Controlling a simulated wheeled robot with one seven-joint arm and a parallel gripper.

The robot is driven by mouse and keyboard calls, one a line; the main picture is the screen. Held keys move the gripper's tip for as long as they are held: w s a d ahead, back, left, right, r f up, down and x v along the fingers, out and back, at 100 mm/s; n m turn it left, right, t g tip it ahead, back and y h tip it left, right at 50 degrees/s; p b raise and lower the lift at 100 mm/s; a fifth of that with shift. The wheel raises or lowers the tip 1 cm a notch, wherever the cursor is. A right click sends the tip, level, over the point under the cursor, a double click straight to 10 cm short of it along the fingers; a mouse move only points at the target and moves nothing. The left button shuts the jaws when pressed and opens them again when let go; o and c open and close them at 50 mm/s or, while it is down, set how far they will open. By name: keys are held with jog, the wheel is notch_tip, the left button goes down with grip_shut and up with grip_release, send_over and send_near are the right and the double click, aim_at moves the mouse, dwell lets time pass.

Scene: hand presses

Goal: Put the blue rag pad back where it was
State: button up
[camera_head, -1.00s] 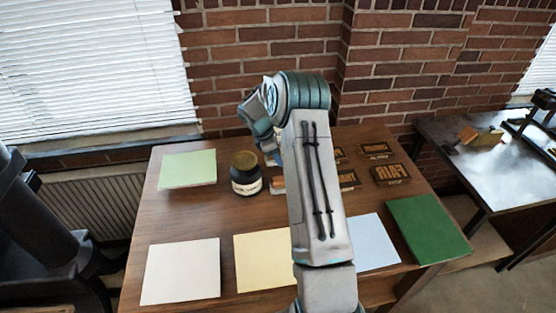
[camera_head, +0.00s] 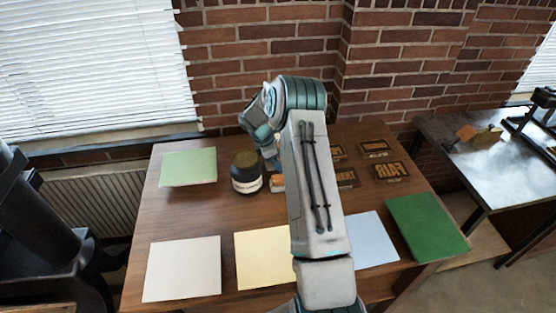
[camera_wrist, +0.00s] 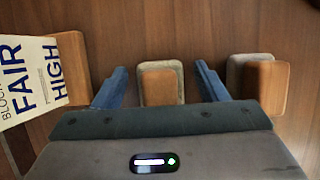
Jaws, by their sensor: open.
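In the wrist view, my gripper (camera_wrist: 160,69) is open, with one blue finger on each side of a wood-backed pad (camera_wrist: 160,83) with a greyish rim. The fingers look apart from it. A second wood-backed pad with a greyish rim (camera_wrist: 236,72) lies to the right, outside the right finger. No clearly blue pad shows, and I cannot tell which pad is the blue rag pad. In the head view, my arm hides much of this area; a small orange-brown block (camera_head: 277,184) shows beside the arm, right of the dark jar (camera_head: 246,173).
A card printed FAIR HIGH (camera_wrist: 30,78) and a wooden block (camera_wrist: 75,62) are left of my gripper. On the wooden table (camera_head: 200,220) are a light green sheet (camera_head: 188,167), white, yellow and blue sheets, a green board (camera_head: 427,227) and several letter blocks (camera_head: 390,171).

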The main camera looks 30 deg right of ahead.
jog(key=s+a+r+m+b, duration=0.15)
jog(key=a+r, duration=0.25)
jog(key=r, duration=0.5)
jog(key=s+a+r+m+b, duration=0.15)
jog(key=a+r, duration=0.25)
jog(key=r, duration=0.5)
jog(key=s+a+r+m+t+y, duration=0.1)
jog(key=s+a+r, duration=0.15)
jog(key=s, duration=0.25)
jog(key=s+a+r+m+t, duration=0.1)
jog(key=s+a+r+m, duration=0.1)
jog(key=s+r, duration=0.25)
jog(key=s+a+m+t+y, duration=0.1)
jog(key=s+a+m, duration=0.2)
jog(key=s, duration=0.8)
jog(key=s+a+m+t+y, duration=0.1)
jog(key=s+m, duration=0.4)
jog(key=s, duration=0.6)
jog(key=a+y, duration=0.1)
jog(key=a, duration=0.1)
jog(key=shift+a+m+t, duration=0.3)
jog(key=shift+m+t, duration=0.1)
jog(key=shift+w, duration=0.1)
